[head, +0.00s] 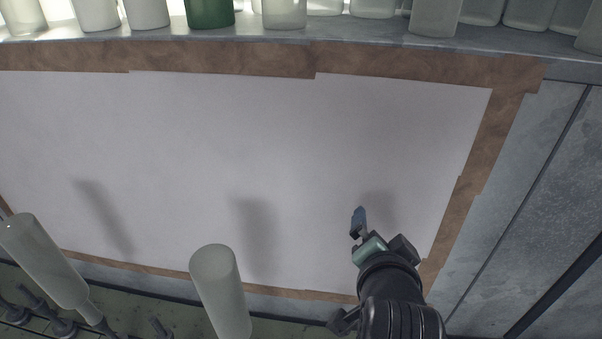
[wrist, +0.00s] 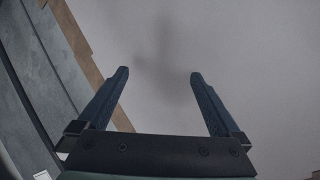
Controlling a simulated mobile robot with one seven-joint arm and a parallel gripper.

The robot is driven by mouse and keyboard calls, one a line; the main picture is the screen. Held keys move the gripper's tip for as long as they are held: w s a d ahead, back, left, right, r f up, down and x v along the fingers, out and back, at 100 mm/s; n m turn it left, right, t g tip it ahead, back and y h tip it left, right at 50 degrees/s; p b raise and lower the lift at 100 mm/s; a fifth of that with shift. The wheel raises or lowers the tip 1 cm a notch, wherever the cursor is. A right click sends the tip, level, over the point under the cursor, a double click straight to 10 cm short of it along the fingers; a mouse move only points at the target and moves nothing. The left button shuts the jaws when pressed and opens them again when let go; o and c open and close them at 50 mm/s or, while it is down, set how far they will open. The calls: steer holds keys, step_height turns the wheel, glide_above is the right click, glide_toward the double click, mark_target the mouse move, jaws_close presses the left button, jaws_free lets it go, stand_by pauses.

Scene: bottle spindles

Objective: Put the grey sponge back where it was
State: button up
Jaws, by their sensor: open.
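I see no grey sponge in either view. My gripper (head: 359,222) is over the lower right part of the white sheet in the head view. In the wrist view, my gripper (wrist: 158,76) is open, with two dark blue fingers spread apart and nothing between them. Beyond the fingers is the plain pale sheet (wrist: 260,50) with a soft shadow on it. I cannot tell whether the fingertips touch it.
The white sheet (head: 250,150) is bordered by brown tape (head: 410,65) and is bare. A row of bottles with a green one (head: 209,12) lines the top. Two pale bottles (head: 45,262) (head: 220,290) stand at the lower left, near dark spindles (head: 60,325). Grey panels (head: 540,180) lie at right.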

steer(key=a+r+n+t, duration=0.1)
steer(key=r, duration=0.4)
steer(key=w+a+r+n+t, duration=0.1)
steer(key=a+r+t, duration=0.1)
steer(key=r, duration=0.4)
steer(key=w+a+r+n+t, duration=0.1)
steer(key=a+r+n+t, duration=0.1)
steer(key=r, duration=0.3)
steer(key=shift+a+r, duration=0.15)
steer(key=shift+a, duration=0.1)
steer(key=s+a+r+n+t+y, duration=0.1)
steer(key=s+a+r+n+t, duration=0.1)
steer(key=r, duration=0.6)
steer(key=s+a+r+n+t+y, duration=0.1)
steer(key=s+a+r+n+t, duration=0.2)
steer(key=r, duration=0.5)
steer(key=s+a+r+n+t+y, duration=0.1)
steer(key=s+a+r+n+t, duration=0.1)
steer(key=s+a+r+t, duration=0.3)
step_height(320, 180, up, 4)
steer(key=shift+s+y, duration=0.3)
steer(key=shift+s, duration=0.9)
steer(key=shift+a, duration=0.1)
steer(key=shift+c, duration=0.2)
